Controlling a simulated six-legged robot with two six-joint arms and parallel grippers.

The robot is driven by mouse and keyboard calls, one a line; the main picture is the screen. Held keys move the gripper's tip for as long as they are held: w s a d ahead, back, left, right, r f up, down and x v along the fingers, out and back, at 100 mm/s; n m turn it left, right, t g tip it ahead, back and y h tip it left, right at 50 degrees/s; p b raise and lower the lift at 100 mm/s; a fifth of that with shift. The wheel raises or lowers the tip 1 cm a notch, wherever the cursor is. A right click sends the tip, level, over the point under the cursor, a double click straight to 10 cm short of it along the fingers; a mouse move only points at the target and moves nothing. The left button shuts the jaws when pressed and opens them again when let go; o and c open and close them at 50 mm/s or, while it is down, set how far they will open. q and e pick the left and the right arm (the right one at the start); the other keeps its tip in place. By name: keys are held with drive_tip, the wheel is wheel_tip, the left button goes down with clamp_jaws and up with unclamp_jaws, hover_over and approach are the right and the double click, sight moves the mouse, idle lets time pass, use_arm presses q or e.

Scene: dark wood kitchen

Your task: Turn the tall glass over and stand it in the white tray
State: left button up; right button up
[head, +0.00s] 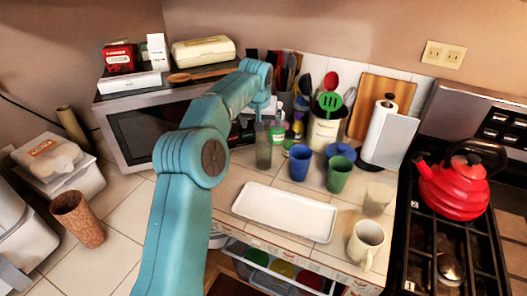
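The white tray (285,229) lies empty on the tiled counter in the middle of the head view. A tall, see-through greyish glass (263,150) stands behind it, to the left of a blue cup. My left arm, teal, rises from the bottom left and bends down at its far end. My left gripper (263,108) is small and dark here, right at the top of the tall glass. Its fingers are too unclear to show whether they are open or shut on the rim. My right gripper is not in view.
A blue cup (300,163) and a green cup (339,175) stand behind the tray. A pale cup (377,198) and a cream mug (365,244) stand at its right. The stove with a red kettle (455,188) is farther right. An open drawer (280,268) is below the counter's front edge.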

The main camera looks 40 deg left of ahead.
sight(262, 135)
use_arm(q)
drive_tip(key=p+x, duration=0.1)
drive_tip(key=x, duration=0.5)
drive_tip(key=shift+s+d+f, duration=0.1)
drive_tip(key=shift+f, duration=0.15)
drive_tip(key=p+x, duration=0.2)
drive_tip(key=x, duration=0.2)
drive_tip(key=shift+d+f, duration=0.1)
drive_tip(key=shift+f, duration=0.15)
drive_tip(key=shift+w+f, duration=0.3)
drive_tip(key=shift+w, duration=0.05)
drive_tip(key=shift+r, duration=0.1)
drive_tip(key=c, duration=1.3)
